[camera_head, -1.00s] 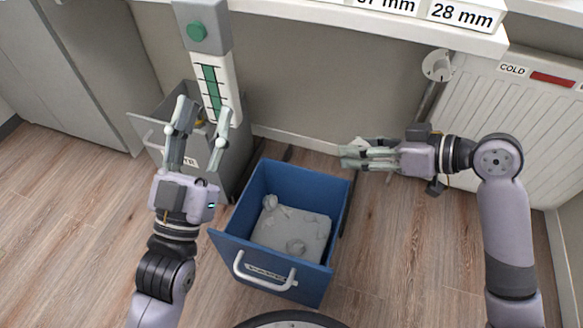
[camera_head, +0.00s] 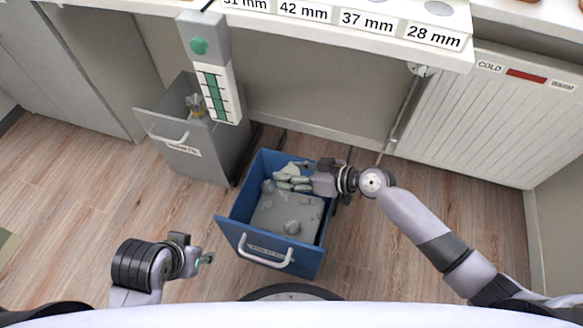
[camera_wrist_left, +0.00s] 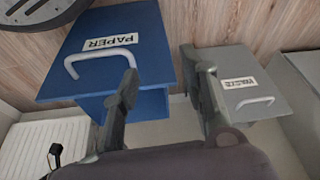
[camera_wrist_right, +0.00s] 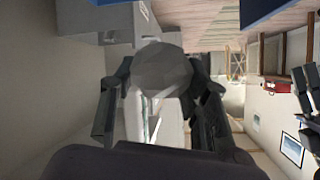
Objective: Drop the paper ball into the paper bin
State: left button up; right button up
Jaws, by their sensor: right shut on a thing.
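The paper ball (camera_wrist_right: 162,72) is grey and faceted, and sits between the two fingers of my right gripper (camera_wrist_right: 165,95). In the head view my right gripper (camera_head: 291,179) is over the far part of the open blue paper bin (camera_head: 232,232); I cannot clearly tell the ball from the fingers there. Grey crumpled paper lies inside the bin. The bin's front, with a PAPER label, also shows in the left wrist view (camera_wrist_left: 145,72). My left gripper (camera_wrist_left: 160,105) is open and empty, low in front of the bins; in the head view (camera_head: 207,259) it is partly hidden.
A grey open waste bin (camera_head: 215,155) stands left of the blue one. A counter edge (camera_head: 350,45) with size labels overhangs behind. A white radiator (camera_head: 480,120) is at right. Wooden floor (camera_head: 75,210) is free at left.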

jog(key=shift+f+b, duration=0.3)
jog(key=shift+f, duration=0.25)
notch_tip(320, 180, down, 2)
jog(key=shift+f+b, duration=0.2)
jog(key=shift+b, duration=0.65)
pick_arm(q)
jog(key=w+d+r+t+h, duration=0.1)
jog(key=w+d+r+t, duration=0.1)
jog(key=w, duration=0.4)
jog(key=w+d+r+t+h+b, duration=0.1)
jog(key=w+d+r+t, duration=0.1)
jog(key=w+r+t, duration=0.2)
jog(key=shift+w+d+r+t, duration=0.35)
jog(key=shift+w+t, duration=0.95)
jog(key=shift+w, duration=0.4)
pick_arm(e)
jog(key=shift+f, duration=1.15)
pick_arm(q)
jog(key=shift+f, duration=0.1)
pick_arm(e)
jog(key=o, duration=0.9)
